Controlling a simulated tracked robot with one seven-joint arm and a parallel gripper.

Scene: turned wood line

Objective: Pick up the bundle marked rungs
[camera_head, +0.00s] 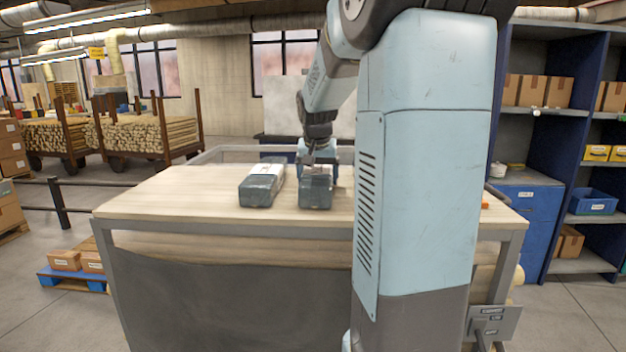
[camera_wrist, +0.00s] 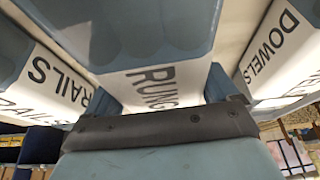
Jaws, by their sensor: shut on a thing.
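The bundle marked RUNGS (camera_wrist: 155,88) fills the middle of the wrist view, wrapped in blue-grey with a white label band. In the head view, the bundle under my gripper (camera_head: 316,192) is at the middle of the workbench. My gripper (camera_head: 318,165) comes down on it from above and is shut on it. I cannot tell whether the bundle is clear of the bench top. In the wrist view, a bundle marked RAILS (camera_wrist: 45,80) lies to the left and one marked DOWELS (camera_wrist: 275,60) to the right, with letters partly cut off.
Another wrapped bundle (camera_head: 258,188) lies on the wooden workbench (camera_head: 170,195), just left of the gripped one; its marking is unreadable here. My arm hides the bench's right part. Blue shelves (camera_head: 545,160) stand at the right. The bench's left end is clear.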

